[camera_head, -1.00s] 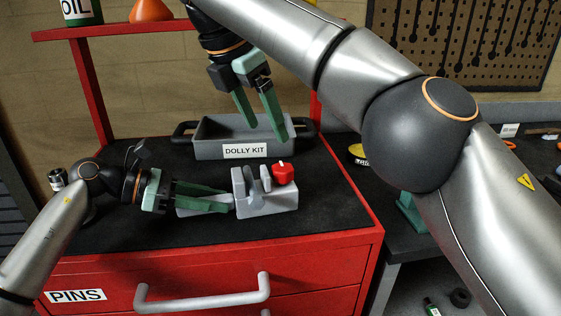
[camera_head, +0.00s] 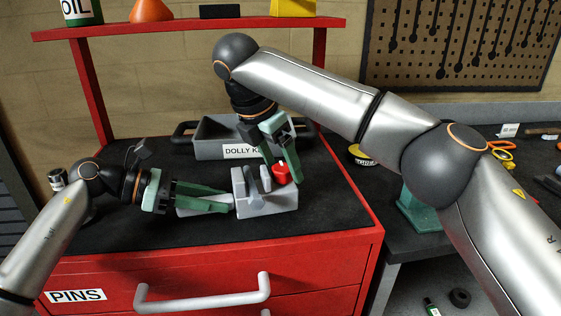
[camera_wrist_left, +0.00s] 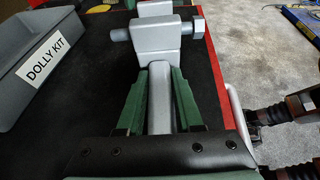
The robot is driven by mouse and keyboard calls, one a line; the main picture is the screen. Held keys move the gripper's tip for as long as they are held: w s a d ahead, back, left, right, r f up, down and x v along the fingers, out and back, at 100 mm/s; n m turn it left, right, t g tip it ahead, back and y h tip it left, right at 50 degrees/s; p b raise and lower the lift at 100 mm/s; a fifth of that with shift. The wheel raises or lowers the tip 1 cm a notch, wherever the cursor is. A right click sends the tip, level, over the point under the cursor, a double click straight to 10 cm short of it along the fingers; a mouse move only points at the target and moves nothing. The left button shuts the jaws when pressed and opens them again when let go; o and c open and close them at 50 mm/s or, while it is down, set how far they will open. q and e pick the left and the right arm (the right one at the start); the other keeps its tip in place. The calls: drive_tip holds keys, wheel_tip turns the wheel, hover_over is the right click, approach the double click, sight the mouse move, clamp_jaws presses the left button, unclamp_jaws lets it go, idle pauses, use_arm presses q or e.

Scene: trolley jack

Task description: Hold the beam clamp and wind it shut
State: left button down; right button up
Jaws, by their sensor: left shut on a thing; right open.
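The grey beam clamp (camera_head: 266,202) lies on the black top of the red cabinet, its upright jaws near the middle. A red knob (camera_head: 282,174) sits at its right back. My left gripper (camera_head: 218,203) is shut on the clamp's grey handle bar. In the left wrist view the bar (camera_wrist_left: 160,100) runs between its green fingers to the clamp body (camera_wrist_left: 158,50), and a grey bolt (camera_wrist_left: 196,28) sticks out at the right. My right gripper (camera_head: 283,168) is open, pointing down, its fingers at either side of the knob; contact cannot be told.
The grey DOLLY KIT tray (camera_head: 212,150) stands just behind the clamp and the right gripper. A red shelf (camera_head: 190,24) with several items spans the back. The cabinet top (camera_head: 130,230) is free in front. A second dark bench is at the right.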

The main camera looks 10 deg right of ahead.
drive_tip(key=shift+c, duration=0.3)
clamp_jaws()
drive_tip(key=shift+m, duration=0.3)
drive_tip(key=shift+w+a+m+g+h, duration=0.15)
drive_tip(key=shift+m+g, duration=0.25)
drive_tip(key=shift+m, duration=0.65)
drive_tip(key=shift+s+d+m+g+h, duration=0.1)
drive_tip(key=shift+m+g+h, duration=0.25)
drive_tip(key=shift+m, duration=0.7)
drive_tip(key=shift+o, duration=0.3)
unclamp_jaws()
drive_tip(key=shift+w+n, duration=0.1)
drive_tip(key=shift+n, duration=0.3)
